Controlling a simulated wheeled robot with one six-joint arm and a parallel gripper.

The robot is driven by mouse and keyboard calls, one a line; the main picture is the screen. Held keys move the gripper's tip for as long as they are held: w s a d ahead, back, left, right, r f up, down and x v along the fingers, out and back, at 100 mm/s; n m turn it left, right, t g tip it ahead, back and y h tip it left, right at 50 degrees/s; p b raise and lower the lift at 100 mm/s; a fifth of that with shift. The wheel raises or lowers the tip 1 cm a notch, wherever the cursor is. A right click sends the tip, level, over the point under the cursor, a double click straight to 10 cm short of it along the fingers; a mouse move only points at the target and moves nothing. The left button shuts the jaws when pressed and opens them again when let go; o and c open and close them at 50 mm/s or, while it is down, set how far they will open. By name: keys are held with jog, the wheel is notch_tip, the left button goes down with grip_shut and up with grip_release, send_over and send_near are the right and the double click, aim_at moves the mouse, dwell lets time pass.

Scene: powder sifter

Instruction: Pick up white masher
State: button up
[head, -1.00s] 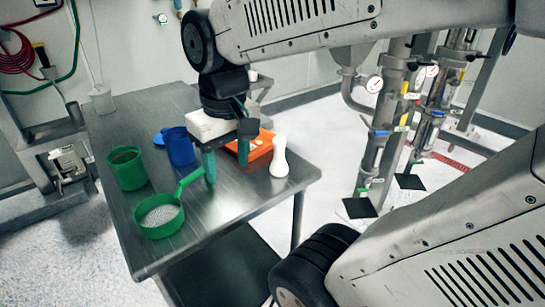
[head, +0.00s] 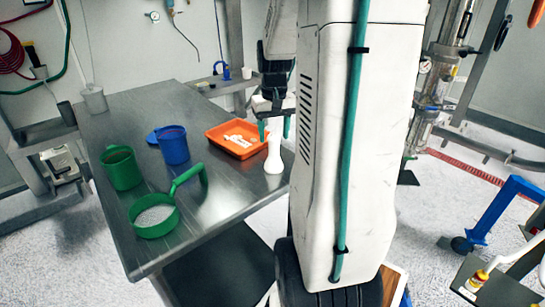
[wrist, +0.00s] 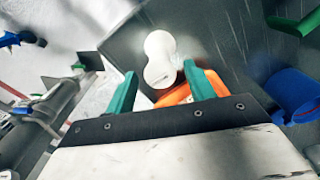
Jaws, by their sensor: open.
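The white masher (head: 273,158) stands upright near the right edge of the steel table (head: 225,195). It has a narrow waist and a wide base. In the wrist view the masher (wrist: 160,58) shows between and just beyond the two green fingertips. My gripper (head: 275,128) is open and empty, close to the masher's top in the head view. The wrist view also shows my gripper (wrist: 160,70) with its fingers spread. I cannot tell whether a finger touches the masher.
An orange tray (head: 242,157) holding white pieces sits left of the masher. A blue mug (head: 174,147), a green mug (head: 122,172) and a green sifter (head: 157,229) with white contents stand farther left. The sifter's handle points toward the tray. Bare table lies in front of the masher.

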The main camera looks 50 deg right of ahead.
notch_tip(320, 180, down, 4)
jog(key=shift+d+r, duration=0.1)
jog(key=shift+r, duration=0.05)
grip_shut()
jog(key=shift+r, duration=0.15)
notch_tip(320, 180, up, 3)
jog(key=shift+w+r, duration=0.1)
jog(key=shift+r, duration=0.1)
jog(key=s+a+r, duration=0.1)
jog(key=s+a, duration=1)
jog(key=shift+s+r, duration=0.2)
jog(key=shift+s, duration=0.15)
